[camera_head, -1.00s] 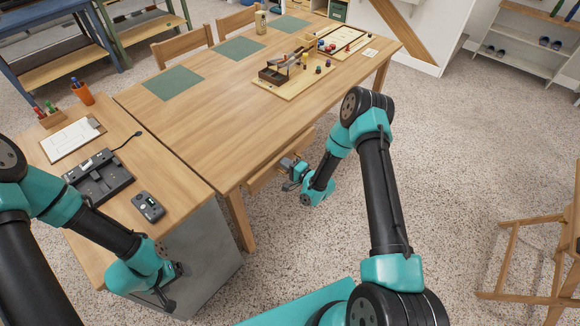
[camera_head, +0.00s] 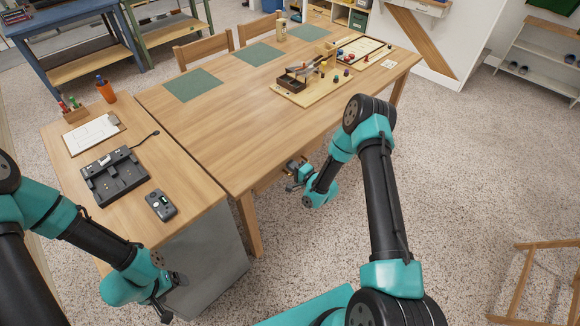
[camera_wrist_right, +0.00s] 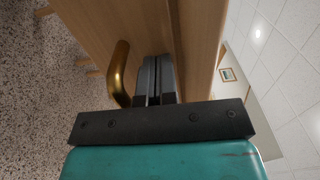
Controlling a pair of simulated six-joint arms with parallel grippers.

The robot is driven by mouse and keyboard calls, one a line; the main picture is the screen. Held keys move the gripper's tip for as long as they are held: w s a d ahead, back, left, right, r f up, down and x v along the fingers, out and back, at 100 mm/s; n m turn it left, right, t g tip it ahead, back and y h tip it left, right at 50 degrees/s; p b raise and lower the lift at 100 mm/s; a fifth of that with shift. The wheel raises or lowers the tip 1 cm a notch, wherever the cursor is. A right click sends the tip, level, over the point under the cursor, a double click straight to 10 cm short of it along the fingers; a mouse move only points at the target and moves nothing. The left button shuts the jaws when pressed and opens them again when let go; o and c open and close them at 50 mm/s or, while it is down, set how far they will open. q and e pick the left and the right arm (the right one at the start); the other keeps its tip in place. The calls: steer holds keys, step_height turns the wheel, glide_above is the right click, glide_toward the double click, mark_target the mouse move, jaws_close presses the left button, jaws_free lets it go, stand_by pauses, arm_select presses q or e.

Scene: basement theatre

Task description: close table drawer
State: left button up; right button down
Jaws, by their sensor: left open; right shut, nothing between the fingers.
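The wooden table (camera_head: 225,128) has a drawer (camera_head: 268,182) on its near long side, mostly tucked below the tabletop edge in the head view. In the right wrist view the drawer front (camera_wrist_right: 95,28) fills the upper middle, with a curved brass handle (camera_wrist_right: 120,75). My right gripper (camera_head: 291,166) is at the drawer front. Its fingers (camera_wrist_right: 155,62) are shut and empty, beside the handle, and point at the wood. Any remaining drawer gap is hard to tell. My left gripper (camera_head: 168,308) is open, low beside the grey cabinet, away from the drawer.
A wooden side desk (camera_head: 140,190) over a grey cabinet (camera_head: 208,262) adjoins the table at left. The tabletop holds green mats (camera_head: 194,85) and a game board (camera_head: 310,85). A wooden chair (camera_head: 545,280) stands at right. Carpet between is clear.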

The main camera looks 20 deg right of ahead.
steer(key=shift+w+r, duration=0.1)
steer(key=shift+w, duration=0.1)
steer(key=v, duration=1.4)
steer(key=shift+s, duration=0.15)
steer(key=s+a+f+n+g+h, duration=0.25)
steer(key=s+a+n+g, duration=0.25)
steer(key=a+n+g, duration=0.25)
steer(key=s+a+r+n+g, duration=0.1)
steer(key=s+a+n+g, duration=0.3)
steer(key=s+g, duration=0.4)
steer(key=s, duration=0.5)
steer(key=shift+a+r, duration=0.2)
steer(key=shift+r, duration=0.2)
steer(key=shift+w+h, duration=0.1)
steer(key=shift+h, duration=0.15)
